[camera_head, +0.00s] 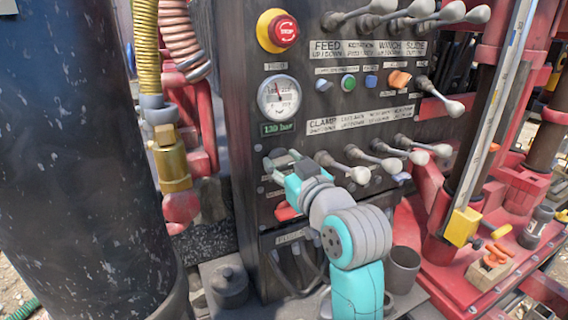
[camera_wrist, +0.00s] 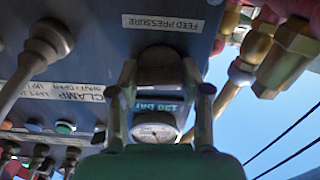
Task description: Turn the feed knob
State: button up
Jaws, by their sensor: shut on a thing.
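The feed knob (camera_wrist: 159,68) is a dark round knob on the grey panel, beside the label FEED PRESSURE (camera_wrist: 173,22), in the wrist view. My gripper (camera_wrist: 160,72) has one finger on each side of the knob and is shut on it. In the head view my gripper (camera_head: 281,160) is at the panel's left part, below the pressure gauge (camera_head: 279,97) and the green display (camera_head: 278,128) reading 130 bar. There the knob is mostly hidden by my fingers. The gauge also shows between my fingers in the wrist view (camera_wrist: 155,128).
Clamp levers (camera_head: 344,168) stick out just right of my gripper. A red stop button (camera_head: 284,31) and more levers (camera_head: 424,10) are higher up. Brass-fitted hoses (camera_head: 172,165) and a dark cylinder (camera_head: 75,180) stand left. A grey cup (camera_head: 403,270) stands low at right.

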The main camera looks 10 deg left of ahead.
jog(key=o, duration=1.2)
jog(key=shift+c, duration=0.2)
jog(key=shift+s+d, duration=0.1)
jog(key=v, duration=1.1)
jog(key=shift+s+d, duration=0.2)
jog(key=shift+s, duration=0.05)
jog(key=shift+f, duration=0.1)
